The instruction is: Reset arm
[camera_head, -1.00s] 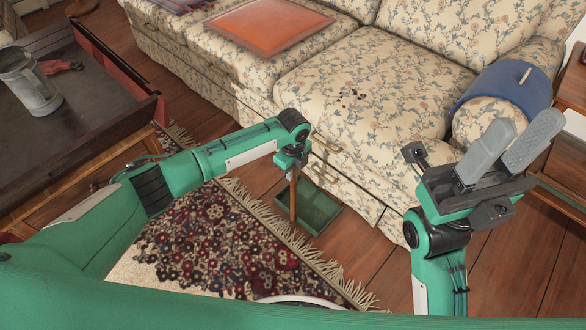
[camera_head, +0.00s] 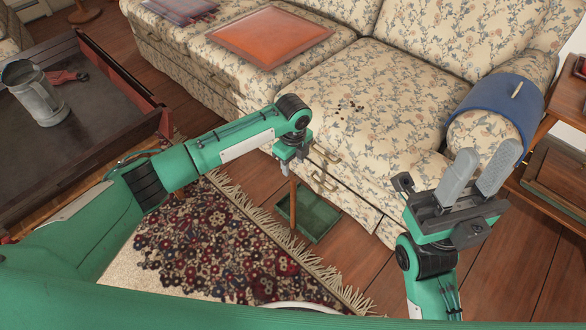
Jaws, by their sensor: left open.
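My left arm comes in from the left, and its gripper (camera_head: 291,168) points down over the floor in front of the sofa. Its jaws are small in view and are open. A thin brown stick (camera_head: 293,205) stands upright just below it; I cannot tell whether the jaws touch it. The stick's lower end is at a green tray (camera_head: 320,217) on the floor. My right gripper (camera_head: 486,165) is at the right, pointing up, its two grey fingers apart with nothing between them.
A floral sofa (camera_head: 355,75) spans the back, with an orange cushion (camera_head: 268,36) and a blue cover (camera_head: 497,104) on its arm. A dark table (camera_head: 95,125) with a grey mug (camera_head: 36,95) is at left. A patterned rug (camera_head: 220,245) lies below. A wooden side table (camera_head: 560,140) stands right.

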